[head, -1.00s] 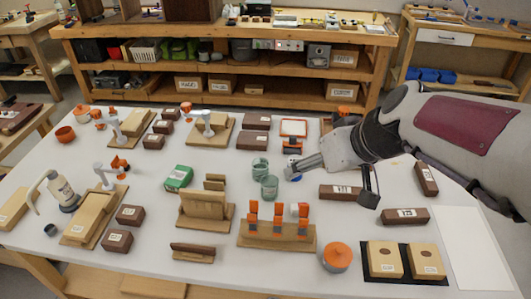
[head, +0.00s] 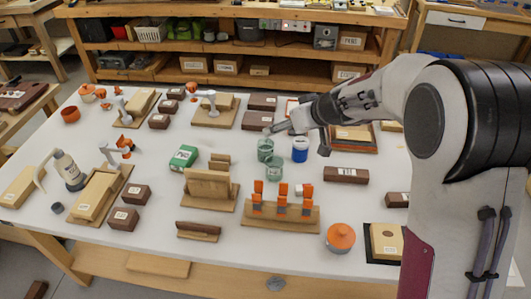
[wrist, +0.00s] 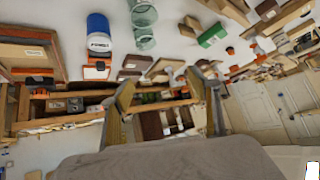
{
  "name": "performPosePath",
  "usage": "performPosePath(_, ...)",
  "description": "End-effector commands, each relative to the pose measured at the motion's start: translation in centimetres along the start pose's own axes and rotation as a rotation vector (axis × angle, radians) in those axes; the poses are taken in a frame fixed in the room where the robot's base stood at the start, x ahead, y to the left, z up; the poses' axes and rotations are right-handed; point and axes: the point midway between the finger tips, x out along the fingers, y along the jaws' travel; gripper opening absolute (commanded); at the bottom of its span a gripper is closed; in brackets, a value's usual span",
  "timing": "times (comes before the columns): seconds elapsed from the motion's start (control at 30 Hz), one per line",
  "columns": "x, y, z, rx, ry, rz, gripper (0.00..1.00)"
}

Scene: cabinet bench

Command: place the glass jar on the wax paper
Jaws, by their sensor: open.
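Two greenish clear glass vessels stand close together mid-table, the rear one (head: 265,147) and the front one (head: 274,168); I cannot tell which is the glass jar. Both show at the top of the wrist view, one (wrist: 143,13) above the other (wrist: 145,39). My gripper (head: 272,130) is just above and behind the rear vessel in the head view. In the wrist view its fingers (wrist: 168,92) are spread apart with nothing between them. The wax paper is not visible now; my arm covers the right side of the table, where a white sheet showed earlier.
A blue-and-white labelled container (head: 300,150) stands right of the glass vessels. A wooden rack with orange clips (head: 282,216) stands in front, and a green box (head: 184,158) lies left. Dark wooden blocks (head: 346,175) lie to the right.

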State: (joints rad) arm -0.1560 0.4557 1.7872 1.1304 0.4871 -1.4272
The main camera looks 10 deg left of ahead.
Motion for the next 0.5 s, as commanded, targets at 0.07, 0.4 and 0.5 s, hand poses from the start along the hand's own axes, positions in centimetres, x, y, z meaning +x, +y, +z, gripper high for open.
performPosePath(0.07,2.1,0.5,0.2,-0.01,0.001,0.001,0.61)
performPosePath(0.4,10.0,2.9,1.8,-0.059,0.008,0.025,0.61)
performPosePath(0.5,11.9,3.4,2.5,-0.072,0.006,0.033,0.61)
